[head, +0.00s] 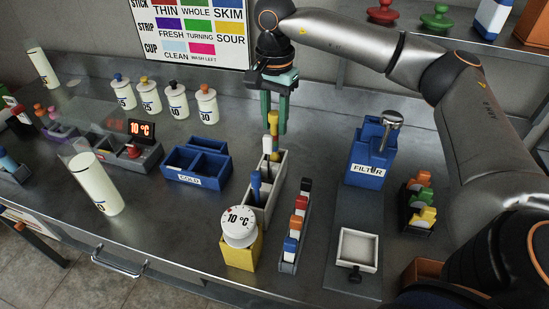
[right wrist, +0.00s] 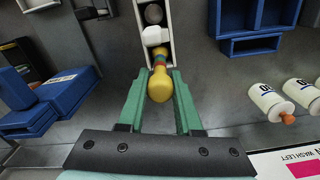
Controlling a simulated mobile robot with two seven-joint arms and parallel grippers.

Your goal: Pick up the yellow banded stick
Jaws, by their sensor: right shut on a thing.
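The yellow banded stick (head: 272,122) stands about upright at the far end of the long pale rack (head: 277,185). In the right wrist view its yellow knob (right wrist: 160,86) is nearest, with narrow coloured bands beyond it. My right gripper (head: 273,131) points down and is shut on the stick, one green finger on each side; the fingers also show in the right wrist view (right wrist: 160,78). I cannot tell whether the stick's lower end touches the rack floor. My left gripper is not in view.
A white-topped stick (head: 266,146) and a blue stick (head: 255,184) stand close by in the same rack. The blue cold box (head: 170,178) is to the left, the blue filter box (head: 362,170) to the right. White jars (head: 206,105) stand behind left.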

